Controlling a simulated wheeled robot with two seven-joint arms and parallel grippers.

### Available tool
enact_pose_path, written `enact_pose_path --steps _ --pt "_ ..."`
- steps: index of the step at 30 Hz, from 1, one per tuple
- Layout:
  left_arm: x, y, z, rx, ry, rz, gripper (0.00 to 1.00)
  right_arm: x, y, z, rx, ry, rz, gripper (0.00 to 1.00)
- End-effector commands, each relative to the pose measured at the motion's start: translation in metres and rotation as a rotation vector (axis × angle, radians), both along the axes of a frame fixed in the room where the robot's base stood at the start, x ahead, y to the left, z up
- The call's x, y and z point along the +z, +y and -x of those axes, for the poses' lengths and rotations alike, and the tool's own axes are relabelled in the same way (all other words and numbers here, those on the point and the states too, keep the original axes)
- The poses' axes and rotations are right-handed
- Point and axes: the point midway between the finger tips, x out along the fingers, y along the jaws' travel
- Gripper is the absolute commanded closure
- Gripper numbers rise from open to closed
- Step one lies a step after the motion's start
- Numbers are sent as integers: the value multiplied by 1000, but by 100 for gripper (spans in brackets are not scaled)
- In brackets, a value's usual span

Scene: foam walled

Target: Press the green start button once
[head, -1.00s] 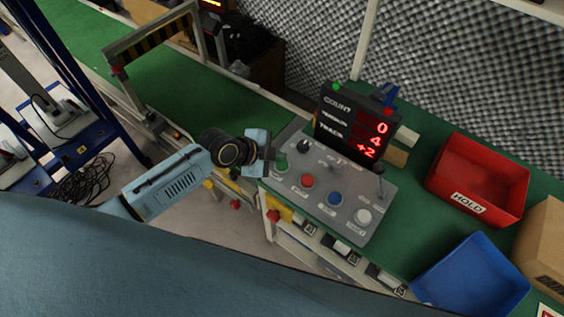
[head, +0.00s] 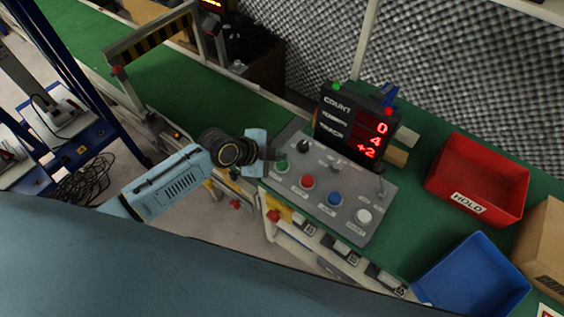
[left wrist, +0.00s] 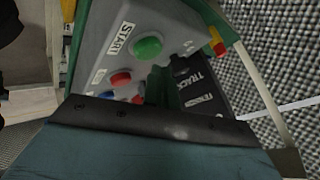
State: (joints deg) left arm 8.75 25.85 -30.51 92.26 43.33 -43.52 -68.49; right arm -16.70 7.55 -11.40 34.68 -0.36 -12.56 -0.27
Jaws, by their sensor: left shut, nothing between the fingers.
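The green start button (head: 282,166) is at the left end of the grey control panel (head: 318,190), beside my left gripper's tip. In the left wrist view the green button (left wrist: 148,47) shows clear and uncovered beside a START label (left wrist: 120,39). My left gripper (head: 270,160) is shut and empty, with its tip close to the panel's left edge; I cannot tell how high it is above the panel. In the left wrist view its dark edge (left wrist: 150,118) is in front, apart from the button in the picture. My right gripper is not in view.
Red (head: 307,182), blue (head: 335,198) and white (head: 363,215) buttons follow along the panel. A display (head: 352,122) reading 0, 4 and +2 stands behind it. A red HOLD bin (head: 478,180) and a blue bin (head: 472,278) are to the right.

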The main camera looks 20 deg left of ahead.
Motion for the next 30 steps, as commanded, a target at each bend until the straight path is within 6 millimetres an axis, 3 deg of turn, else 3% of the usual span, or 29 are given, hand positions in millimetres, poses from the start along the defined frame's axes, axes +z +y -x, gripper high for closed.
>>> enact_pose_path --steps 30 --pt "-9 0 0 0 0 0 100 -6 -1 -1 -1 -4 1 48"
